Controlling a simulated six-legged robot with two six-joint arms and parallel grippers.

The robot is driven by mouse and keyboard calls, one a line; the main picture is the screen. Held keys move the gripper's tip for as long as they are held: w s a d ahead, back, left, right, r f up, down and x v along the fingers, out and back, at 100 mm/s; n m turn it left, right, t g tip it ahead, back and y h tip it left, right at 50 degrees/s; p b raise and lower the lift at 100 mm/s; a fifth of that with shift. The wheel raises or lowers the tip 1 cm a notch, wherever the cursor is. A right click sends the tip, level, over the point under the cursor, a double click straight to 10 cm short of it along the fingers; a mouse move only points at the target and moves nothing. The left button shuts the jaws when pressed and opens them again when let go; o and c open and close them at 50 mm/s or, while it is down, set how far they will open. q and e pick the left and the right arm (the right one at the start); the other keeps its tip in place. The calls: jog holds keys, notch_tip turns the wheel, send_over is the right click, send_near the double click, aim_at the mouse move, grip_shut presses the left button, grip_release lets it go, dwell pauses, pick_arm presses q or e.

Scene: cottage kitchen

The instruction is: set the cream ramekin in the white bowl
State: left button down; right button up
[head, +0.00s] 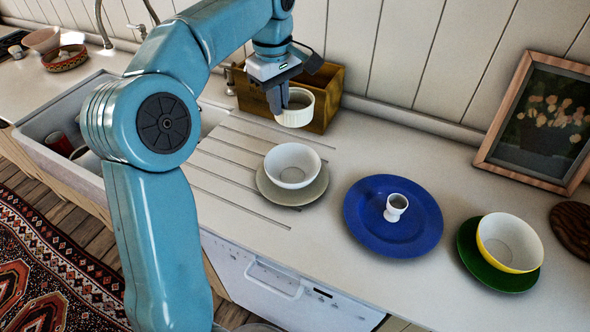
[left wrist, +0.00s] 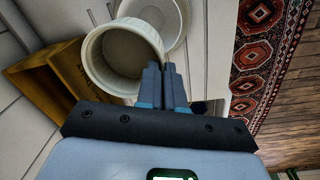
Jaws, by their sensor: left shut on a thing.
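The cream ramekin (head: 297,108) is held up in the air by my left gripper (head: 284,100), which is shut on its rim. In the left wrist view the ramekin (left wrist: 104,62) hangs at the fingertips of my left gripper (left wrist: 163,72). The white bowl (head: 292,164) stands on a grey-beige plate (head: 311,192) on the counter, nearer than the ramekin in the head view. The white bowl (left wrist: 168,14) shows partly beyond the ramekin in the left wrist view. The bowl looks empty. My right gripper is not in view.
A wooden box (head: 325,88) stands behind the ramekin. A blue plate (head: 420,230) with an egg cup (head: 396,206) lies right of the bowl. Farther right, a yellow-and-white bowl (head: 510,243) stands on a green plate (head: 478,262). The sink (head: 38,128) is at left.

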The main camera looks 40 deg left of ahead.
pick_arm(q)
jog(key=f, duration=1.9)
jog(key=shift+s+a, duration=0.15)
jog(key=shift+s, duration=0.05)
jog(key=shift+a+f, duration=0.1)
jog(key=shift+f, duration=0.2)
jog(key=shift+f+b, duration=0.25)
jog(key=shift+b, duration=0.2)
jog(key=c, duration=1.7)
grip_release()
jog(key=shift+f, duration=0.15)
jog(key=shift+o, duration=0.7)
